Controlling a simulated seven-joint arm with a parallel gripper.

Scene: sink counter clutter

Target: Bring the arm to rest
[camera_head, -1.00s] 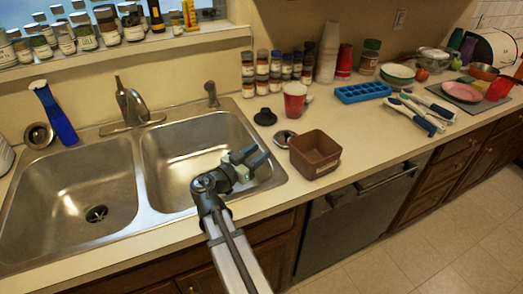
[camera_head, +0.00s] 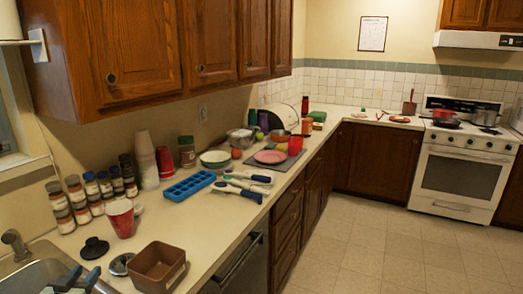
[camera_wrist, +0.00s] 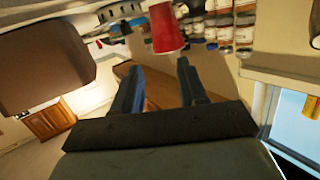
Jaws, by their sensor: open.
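My gripper (camera_head: 80,278) shows at the bottom left corner of the head view, over the sink's edge, with only its fingers in frame. It is left of a brown square box (camera_head: 158,266). In the wrist view my gripper (camera_wrist: 157,72) has its two dark fingers spread apart with nothing held between them. The rest of my arm is out of the head view.
A red cup (camera_head: 121,218), black lid (camera_head: 94,248) and metal sink strainer (camera_head: 121,264) stand near the box. Spice jars (camera_head: 85,195), a blue ice tray (camera_head: 188,186) and utensils (camera_head: 242,184) lie farther along. The floor (camera_head: 350,235) is clear toward the stove (camera_head: 460,165).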

